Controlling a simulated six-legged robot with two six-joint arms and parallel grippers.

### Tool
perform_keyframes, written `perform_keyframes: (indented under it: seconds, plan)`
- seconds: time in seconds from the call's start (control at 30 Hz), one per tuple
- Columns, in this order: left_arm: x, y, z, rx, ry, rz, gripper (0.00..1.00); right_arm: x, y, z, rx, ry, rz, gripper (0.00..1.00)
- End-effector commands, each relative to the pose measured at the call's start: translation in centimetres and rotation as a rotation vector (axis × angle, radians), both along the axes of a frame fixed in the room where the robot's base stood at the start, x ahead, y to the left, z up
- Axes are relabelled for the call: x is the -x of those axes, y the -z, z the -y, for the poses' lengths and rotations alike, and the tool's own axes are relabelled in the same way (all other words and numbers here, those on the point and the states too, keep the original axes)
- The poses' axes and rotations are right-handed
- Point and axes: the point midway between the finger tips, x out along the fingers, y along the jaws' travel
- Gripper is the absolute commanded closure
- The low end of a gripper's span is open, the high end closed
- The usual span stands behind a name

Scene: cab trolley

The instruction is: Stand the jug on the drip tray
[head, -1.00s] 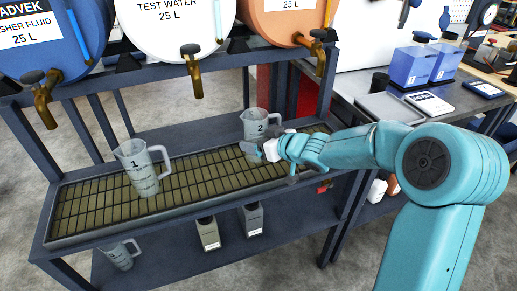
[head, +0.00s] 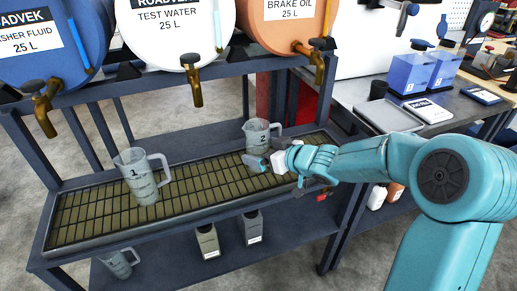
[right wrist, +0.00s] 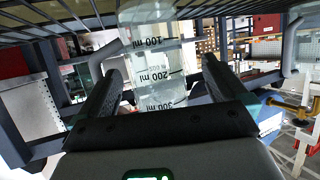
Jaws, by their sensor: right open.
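Two clear measuring jugs stand upright on the slatted drip tray (head: 95,229). Jug 1 (head: 140,181) is on the left part, its handle to the right. Jug 2 (head: 258,130) is towards the right end. My right gripper (head: 262,163) is open, low at the near side of jug 2, and partly covers its base. In the right wrist view the picture is upside down: a jug with ml marks (right wrist: 158,62) shows between and beyond the open fingers (right wrist: 165,85), against the slats. I cannot tell whether they touch it. My left gripper is not in view.
Barrels with brass taps (head: 194,83) hang above the tray. A bench (head: 440,118) with blue boxes stands at right. The tray between jugs 1 and 2 is clear.

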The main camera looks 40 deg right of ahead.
Motion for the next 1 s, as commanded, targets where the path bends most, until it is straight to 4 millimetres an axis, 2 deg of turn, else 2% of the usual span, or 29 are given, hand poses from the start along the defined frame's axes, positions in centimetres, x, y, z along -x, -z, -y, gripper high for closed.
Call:
perform_keyframes:
  seconds: [0.03, 0.2, 0.4, 0.57, 1.0]
  plan:
    - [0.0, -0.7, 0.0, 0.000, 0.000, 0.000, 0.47, 1.2, -1.0, 0.3, 0.001, 0.004, 0.001, 0.00]
    - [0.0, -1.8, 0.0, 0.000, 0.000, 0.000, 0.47, 4.9, -2.5, 0.9, 0.001, 0.004, 0.000, 0.00]
    - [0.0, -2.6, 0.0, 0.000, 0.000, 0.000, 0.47, 7.7, -3.5, 1.3, -0.001, 0.004, 0.000, 0.00]
    - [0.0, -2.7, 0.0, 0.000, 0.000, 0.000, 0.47, 8.5, -3.6, 1.3, 0.000, 0.000, 0.000, 0.00]
    - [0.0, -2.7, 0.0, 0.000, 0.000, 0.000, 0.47, 8.4, -3.6, 1.3, -0.001, 0.000, 0.000, 0.00]
